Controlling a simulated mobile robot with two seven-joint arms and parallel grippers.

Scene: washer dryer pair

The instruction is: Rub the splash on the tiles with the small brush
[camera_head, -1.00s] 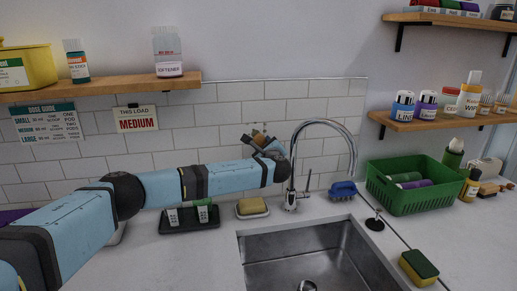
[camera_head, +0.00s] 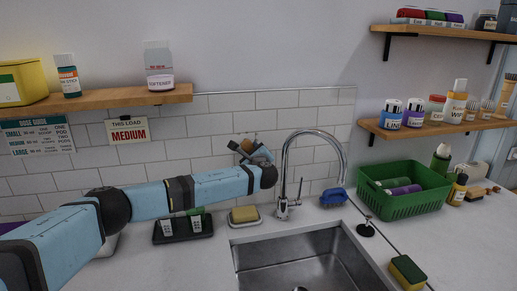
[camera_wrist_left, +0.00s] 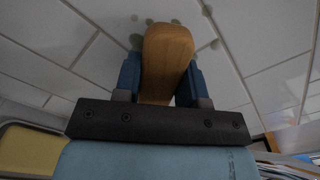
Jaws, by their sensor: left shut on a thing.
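My left gripper (camera_head: 258,152) is in front of the tiled wall, just left of the tap. It is shut on the small brush (camera_head: 246,146), which has a tan wooden body. In the left wrist view the brush (camera_wrist_left: 167,55) sits between the two blue fingers, its far end close to the white tiles; I cannot tell whether it touches them. The splash (camera_wrist_left: 136,41) is a scatter of grey-green spots on the tiles around the brush's far end, some left and some right of it. The brush hides part of that area. My right gripper is not in view.
A steel sink (camera_head: 305,262) lies below, with a curved tap (camera_head: 284,170) close right of the gripper. A yellow sponge (camera_head: 244,214) on a dish, a black tray (camera_head: 182,228), a blue scrubber (camera_head: 333,196) and a green basket (camera_head: 405,204) stand on the counter. A shelf (camera_head: 100,102) hangs upper left.

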